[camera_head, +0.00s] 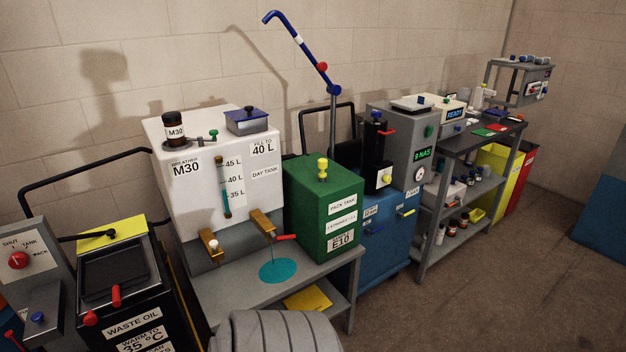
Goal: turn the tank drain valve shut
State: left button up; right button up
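The white day tank (180,150) stands on a grey bench (235,295) left of centre. A brass-coloured outlet (262,222) on its lower front right carries a red lever (286,237) that points sideways to the right. A thin dark line runs down from this outlet to a teal puddle (281,271) on the bench top. A second brass-coloured fitting (208,240) with a white knob sits at the lower left of the tank front. Neither of my grippers is in view.
A green pack tank (322,200) stands right beside the outlet. A black waste oil cart (118,290) and a grey box with a red selector knob (18,260) stand at left. A yellow sheet (307,299) lies below the bench top. Open floor (480,300) lies at right.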

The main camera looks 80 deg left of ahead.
aim_at(274, 236)
jog(key=u, duration=0.35)
jog(key=i, duration=0.95)
jog(key=u, duration=1.5)
jog(key=i, duration=0.7)
jog(key=u, duration=0.6)
